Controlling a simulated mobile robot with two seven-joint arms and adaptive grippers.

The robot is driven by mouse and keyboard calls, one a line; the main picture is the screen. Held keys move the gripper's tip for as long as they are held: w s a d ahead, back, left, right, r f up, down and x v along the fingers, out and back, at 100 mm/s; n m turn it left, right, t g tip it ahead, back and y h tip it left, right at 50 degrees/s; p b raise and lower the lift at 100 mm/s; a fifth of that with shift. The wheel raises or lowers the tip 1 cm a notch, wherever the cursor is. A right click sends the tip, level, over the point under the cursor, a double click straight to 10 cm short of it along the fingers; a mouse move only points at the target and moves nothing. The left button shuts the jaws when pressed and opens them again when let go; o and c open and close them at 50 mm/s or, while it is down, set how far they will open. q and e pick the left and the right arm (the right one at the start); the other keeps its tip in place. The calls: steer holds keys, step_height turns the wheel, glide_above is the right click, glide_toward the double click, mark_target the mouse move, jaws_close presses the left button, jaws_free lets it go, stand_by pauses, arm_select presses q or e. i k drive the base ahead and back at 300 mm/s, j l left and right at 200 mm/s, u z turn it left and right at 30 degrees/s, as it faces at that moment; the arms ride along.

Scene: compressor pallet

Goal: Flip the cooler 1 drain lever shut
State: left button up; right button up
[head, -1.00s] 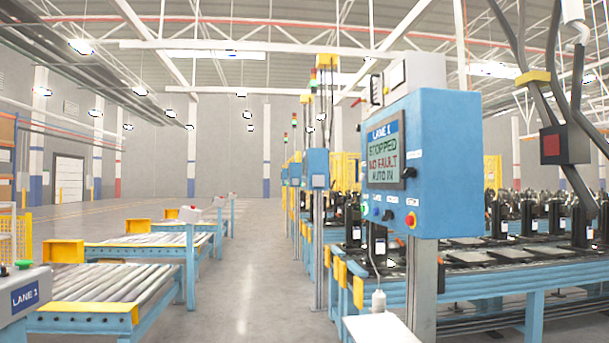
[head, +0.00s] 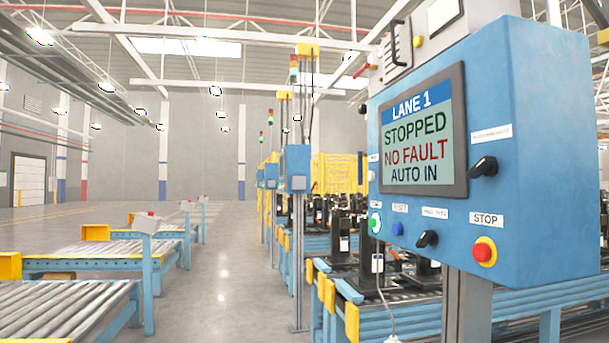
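I cannot make out a cooler or a drain lever in the head view. Neither of my grippers is in view. The nearest large thing is a blue control cabinet (head: 545,140) on a grey post at the right. Its screen (head: 417,135) reads LANE 1, STOPPED, NO FAULT, AUTO IN. The cabinet has black rotary switches, one at the right of the screen (head: 484,166) and one below it (head: 427,239). These are panel switches, and none is labelled as a drain.
Roller conveyors (head: 60,310) with yellow end blocks stand at the left. A blue-framed line (head: 350,290) carrying dark machine parts runs behind the cabinet. A clear grey floor aisle (head: 225,290) runs between them. A red stop button (head: 484,252) sits low on the cabinet.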

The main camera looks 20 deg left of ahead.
mark_target(360, 154)
steer(key=i+j, duration=0.3)
steer(key=i, duration=0.15)
steer(key=i+j, duration=0.3)
steer(key=i+j+u, duration=0.1)
steer(key=i+j, duration=0.2)
steer(key=i, duration=0.25)
